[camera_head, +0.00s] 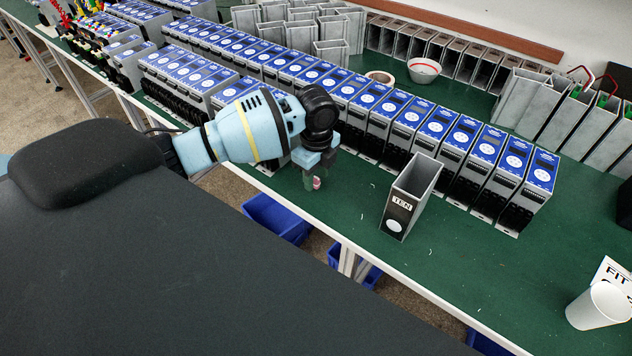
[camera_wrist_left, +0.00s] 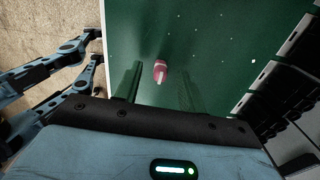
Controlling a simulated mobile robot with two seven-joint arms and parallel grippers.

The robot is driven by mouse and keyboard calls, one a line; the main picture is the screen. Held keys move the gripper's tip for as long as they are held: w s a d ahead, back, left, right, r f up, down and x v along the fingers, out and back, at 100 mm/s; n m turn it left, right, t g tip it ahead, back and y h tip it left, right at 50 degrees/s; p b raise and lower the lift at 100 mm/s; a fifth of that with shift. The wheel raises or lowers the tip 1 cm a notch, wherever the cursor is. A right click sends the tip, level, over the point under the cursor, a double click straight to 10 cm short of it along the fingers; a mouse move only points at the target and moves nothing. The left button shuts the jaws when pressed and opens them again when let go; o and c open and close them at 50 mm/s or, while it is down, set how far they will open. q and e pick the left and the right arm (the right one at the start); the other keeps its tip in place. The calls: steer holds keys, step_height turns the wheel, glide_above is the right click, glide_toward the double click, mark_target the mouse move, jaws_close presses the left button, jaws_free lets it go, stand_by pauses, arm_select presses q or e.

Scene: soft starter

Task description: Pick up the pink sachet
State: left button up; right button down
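The small pink sachet (camera_head: 317,183) shows low at the tip of my left gripper (camera_head: 314,176) in the head view, near the front edge of the green bench. In the left wrist view the pink and white sachet (camera_wrist_left: 160,71) lies between the lines of the two dark fingers of my left gripper (camera_wrist_left: 159,82), which are apart. A gap shows between the sachet and each finger. I cannot tell how far above the bench the fingertips are. My right gripper is in neither view.
Rows of blue-topped starter units (camera_head: 412,115) stand behind the gripper. An open grey housing (camera_head: 411,196) labelled TEN stands to its right. A white cup (camera_head: 598,305) is at the front right. The bench (camera_head: 340,215) around the sachet is clear; blue bins (camera_head: 277,218) are below.

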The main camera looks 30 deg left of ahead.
arm_select(q)
steer(key=shift+f, duration=0.8)
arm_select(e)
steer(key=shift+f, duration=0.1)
arm_select(q)
steer(key=shift+c, duration=0.3)
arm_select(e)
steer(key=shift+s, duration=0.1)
arm_select(q)
jaws_close()
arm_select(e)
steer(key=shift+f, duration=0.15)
arm_select(q)
steer(key=shift+r, duration=0.2)
